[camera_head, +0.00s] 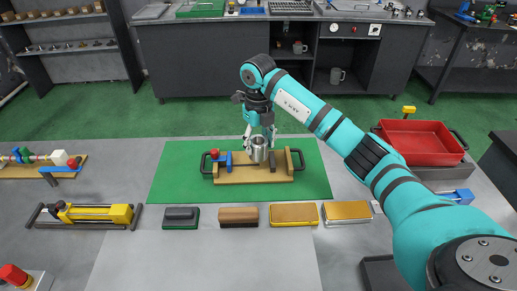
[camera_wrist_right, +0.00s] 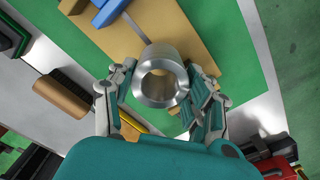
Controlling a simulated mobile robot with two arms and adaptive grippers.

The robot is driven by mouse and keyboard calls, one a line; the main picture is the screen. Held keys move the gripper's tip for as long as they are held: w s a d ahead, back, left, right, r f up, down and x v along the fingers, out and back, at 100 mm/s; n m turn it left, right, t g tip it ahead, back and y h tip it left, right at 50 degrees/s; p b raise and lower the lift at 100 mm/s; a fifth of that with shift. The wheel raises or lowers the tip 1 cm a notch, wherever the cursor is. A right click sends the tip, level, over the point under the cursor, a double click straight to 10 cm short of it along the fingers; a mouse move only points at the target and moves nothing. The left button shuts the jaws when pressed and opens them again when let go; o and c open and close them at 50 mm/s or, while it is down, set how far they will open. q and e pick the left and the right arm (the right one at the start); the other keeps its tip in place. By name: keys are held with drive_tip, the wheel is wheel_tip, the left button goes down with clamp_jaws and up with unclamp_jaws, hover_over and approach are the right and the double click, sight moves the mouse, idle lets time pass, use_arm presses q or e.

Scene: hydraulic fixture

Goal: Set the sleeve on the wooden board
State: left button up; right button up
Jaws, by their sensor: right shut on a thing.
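The sleeve (camera_head: 258,150) is a shiny metal hollow cylinder, upright over the middle of the wooden board. My right gripper (camera_head: 260,138) is above it and shut on it. In the right wrist view the sleeve (camera_wrist_right: 160,62) sits between the two fingers of the gripper (camera_wrist_right: 161,88), its open bore facing the camera. The wooden board (camera_head: 230,178) lies on a green mat and also shows in the wrist view (camera_wrist_right: 185,28). I cannot tell whether the sleeve's bottom touches the board. My left gripper is not in view.
A red tray (camera_head: 408,140) stands right.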

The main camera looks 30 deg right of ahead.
sight(258, 150)
wheel_tip(258, 150, down, 3)
drive_tip(key=shift+p, duration=0.55)
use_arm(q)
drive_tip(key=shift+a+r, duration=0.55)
use_arm(e)
drive_tip(key=shift+f, duration=0.2)
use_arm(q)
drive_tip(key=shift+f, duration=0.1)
use_arm(e)
drive_tip(key=shift+f, duration=0.1)
drive_tip(key=o, duration=1.3)
drive_tip(key=shift+o, duration=0.2)
drive_tip(key=shift+r, duration=0.2)
wheel_tip(258, 150, up, 11)
drive_tip(key=shift+f+b, duration=0.15)
drive_tip(key=shift+b, duration=0.75)
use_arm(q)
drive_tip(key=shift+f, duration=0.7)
use_arm(e)
drive_tip(key=shift+r, duration=0.55)
